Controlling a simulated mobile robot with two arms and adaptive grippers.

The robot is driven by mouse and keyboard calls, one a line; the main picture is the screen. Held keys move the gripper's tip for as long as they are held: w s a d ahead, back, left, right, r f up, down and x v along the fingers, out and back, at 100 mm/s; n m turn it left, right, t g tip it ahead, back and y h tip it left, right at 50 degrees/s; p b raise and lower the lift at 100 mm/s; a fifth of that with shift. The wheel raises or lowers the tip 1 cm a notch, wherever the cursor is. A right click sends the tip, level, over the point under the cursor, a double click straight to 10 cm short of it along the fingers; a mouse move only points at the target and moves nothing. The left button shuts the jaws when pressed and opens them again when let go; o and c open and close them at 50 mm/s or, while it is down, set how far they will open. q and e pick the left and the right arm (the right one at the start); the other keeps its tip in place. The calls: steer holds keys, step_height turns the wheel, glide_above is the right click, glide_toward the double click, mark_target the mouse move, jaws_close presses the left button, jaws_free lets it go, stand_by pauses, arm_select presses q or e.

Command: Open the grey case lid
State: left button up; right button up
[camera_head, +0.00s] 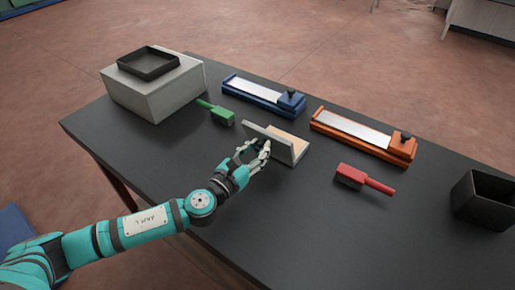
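The small grey case (299,152) lies mid-table. My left gripper (260,147) is at the near face of this panel. Its fingers look apart, with a gap between them, and nothing shows held in them. The fingers cover part of the panel, and I cannot tell whether they touch it. My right gripper is not in view.
A large grey box (157,98) with a black tray (148,63) on top stands at left. A green brush (216,113), blue rail (262,97), orange rail (362,137), red brush (362,180) and black bin (484,199) surround the case. The front table area is clear.

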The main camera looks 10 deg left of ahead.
arm_select(q)
jaws_close()
